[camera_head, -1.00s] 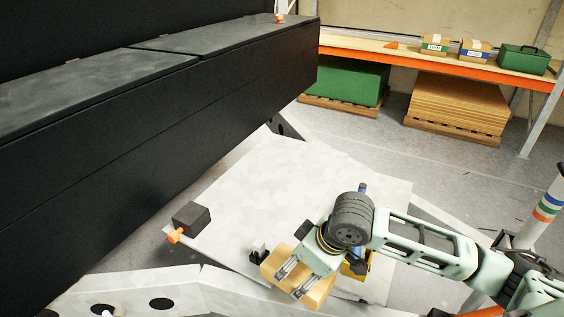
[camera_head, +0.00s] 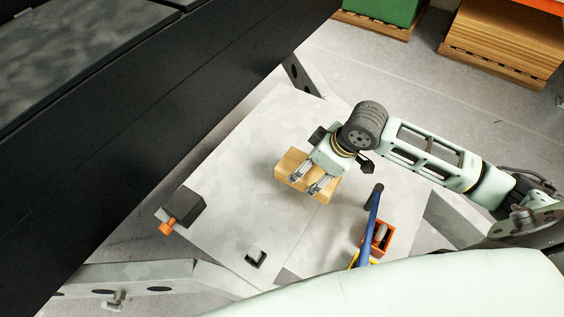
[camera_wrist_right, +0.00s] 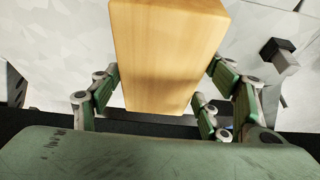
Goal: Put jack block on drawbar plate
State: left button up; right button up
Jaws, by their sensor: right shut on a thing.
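The jack block is a pale wooden block (camera_head: 289,163), held in my right gripper (camera_head: 306,184) over the middle of the drawbar plate. It also shows in the right wrist view (camera_wrist_right: 168,50), between the green fingers. The right gripper is shut on it. The drawbar plate (camera_head: 235,165) is a flat, light grey mottled sheet beside the black body. Whether the block's underside touches the plate or hangs just above it, I cannot tell. My left gripper is not in view.
A black block with an orange knob (camera_head: 184,206) sits at the plate's left edge. A small black bracket (camera_head: 256,259) stands near the front. An orange box with tools (camera_head: 381,240) is at the right. The black caravan wall (camera_head: 130,140) borders the far left. The plate's middle left is clear.

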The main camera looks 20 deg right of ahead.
jog(key=w+a+f, duration=0.1)
jog(key=w+a, duration=0.1)
jog(key=w+a+f+p, duration=0.1)
jog(key=a+f, duration=0.1)
jog(key=a, duration=0.1)
jog(key=w+a+f, duration=0.2)
jog(key=shift+w+a+f, duration=0.15)
jog(key=shift+w+f, duration=0.05)
jog(key=shift+w, duration=0.1)
notch_tip(320, 180, down, 4)
jog(key=shift+r+p, duration=0.15)
jog(key=shift+p, duration=0.55)
jog(key=shift+f, duration=0.2)
jog(key=shift+f, duration=0.15)
jog(key=o, duration=1.4)
jog(key=shift+o, duration=0.2)
